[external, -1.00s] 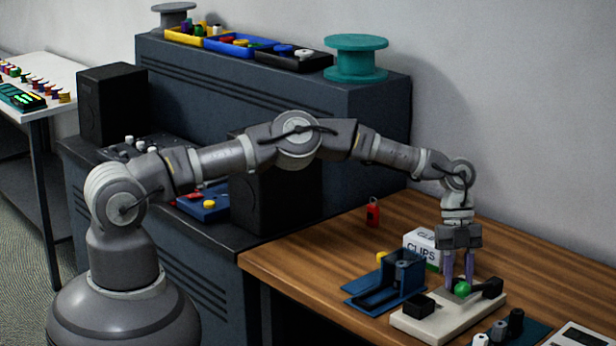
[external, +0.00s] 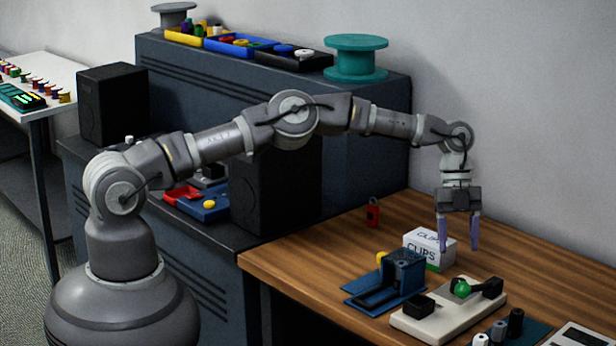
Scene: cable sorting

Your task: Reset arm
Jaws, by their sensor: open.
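My gripper (external: 459,246) is open and empty. Its two purple fingers point down above the wooden table, at the right side of the external view. It hangs above and behind a beige base (external: 440,328) with black blocks and a green ball (external: 462,289) on it. One finger overlaps the white clips box (external: 424,256) in the picture; I cannot tell how close they are. My arm arches from its base at the left over to the table.
A blue fixture (external: 385,287) stands left of the beige base. Several small cylinders (external: 498,331) stand at the front right. A red tag-like item (external: 373,213) stands farther back. A dark cabinet (external: 300,115) with bins and a teal spool (external: 357,58) rises behind. The table's back right is clear.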

